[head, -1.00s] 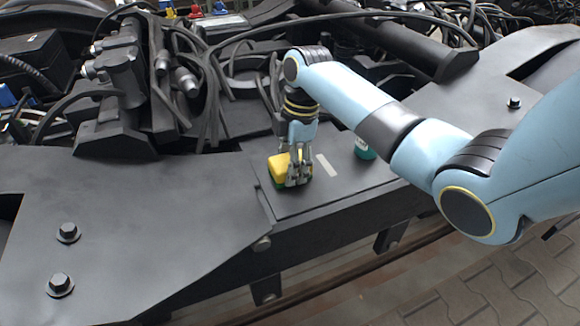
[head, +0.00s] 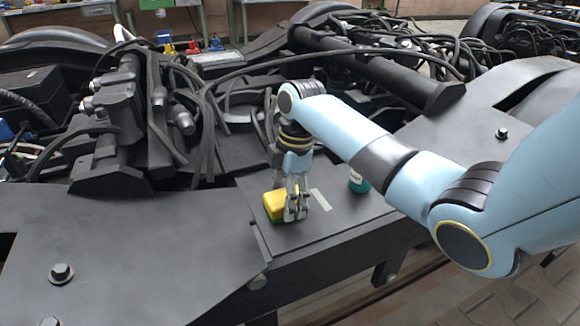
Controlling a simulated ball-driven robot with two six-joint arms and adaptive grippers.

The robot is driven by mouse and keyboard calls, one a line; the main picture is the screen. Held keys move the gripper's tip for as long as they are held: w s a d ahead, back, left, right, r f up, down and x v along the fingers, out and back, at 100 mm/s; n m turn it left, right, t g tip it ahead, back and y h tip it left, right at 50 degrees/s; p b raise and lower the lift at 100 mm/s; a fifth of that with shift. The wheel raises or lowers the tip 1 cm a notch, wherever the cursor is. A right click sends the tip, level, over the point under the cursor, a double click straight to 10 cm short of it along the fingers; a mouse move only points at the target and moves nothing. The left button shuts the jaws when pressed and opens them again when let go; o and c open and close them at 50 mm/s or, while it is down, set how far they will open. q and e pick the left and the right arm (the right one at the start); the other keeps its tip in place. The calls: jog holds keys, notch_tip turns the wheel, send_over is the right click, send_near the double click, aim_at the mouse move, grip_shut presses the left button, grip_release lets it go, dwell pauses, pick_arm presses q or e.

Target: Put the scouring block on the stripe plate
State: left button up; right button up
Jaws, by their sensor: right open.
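The scouring block (head: 274,205), yellow on top with a green underside, sits on a dark raised plate (head: 330,222) on the bogie frame. I take this plate, with a pale stripe (head: 320,199) on it, as the stripe plate. My right gripper (head: 296,216) points down at the right side of the block. Its jaws are open, and its fingers hide the block's right end. I cannot tell whether a finger touches the block. My left gripper does not show.
Cables and black pipes fill the bogie behind the plate. A bolt (head: 61,273) sticks up at the front left.

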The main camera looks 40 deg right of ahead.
jog(key=r, duration=0.1)
jog(key=r+p, duration=0.1)
jog(key=r, duration=0.2)
jog(key=shift+d+r+p, duration=0.15)
jog(key=shift+d+p, duration=0.1)
jog(key=shift+p, duration=0.15)
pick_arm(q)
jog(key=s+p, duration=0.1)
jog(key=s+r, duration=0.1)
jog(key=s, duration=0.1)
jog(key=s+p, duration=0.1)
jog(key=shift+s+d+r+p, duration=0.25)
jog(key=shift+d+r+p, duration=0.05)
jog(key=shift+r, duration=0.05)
pick_arm(e)
notch_tip(320, 180, up, 6)
jog(key=d, duration=0.1)
jog(key=shift+s+r, duration=0.2)
jog(key=shift+r, duration=0.05)
